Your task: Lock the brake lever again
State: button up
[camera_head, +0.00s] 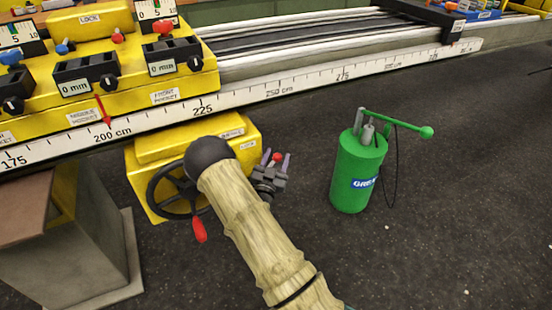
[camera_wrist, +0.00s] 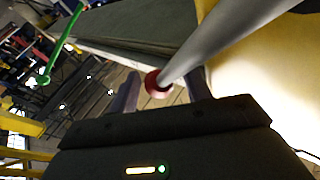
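The brake lever shows in the wrist view as a grey rod (camera_wrist: 222,38) ending in a red knob (camera_wrist: 155,84). The red knob also shows in the head view (camera_head: 277,157), at the right side of the yellow brake box (camera_head: 172,148). My gripper (camera_head: 275,161) is beside that box with its two purplish fingers apart. In the wrist view the knob appears between the fingers, with a gap on each side. Most of the lever rod is hidden in the head view. A "LOCK" label is partly visible on the box.
A dark handwheel (camera_head: 172,190) with a red handle (camera_head: 199,230) is on the box front, left of my arm. A green grease pump (camera_head: 358,172) stands on the floor to the right. The long ruled rail (camera_head: 290,88) runs above. Dark floor lies open at the lower right.

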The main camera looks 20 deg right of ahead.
jog(key=shift+r, duration=0.1)
jog(key=p+v, duration=0.2)
jog(key=v, duration=1.5)
jog(key=shift+f, duration=0.3)
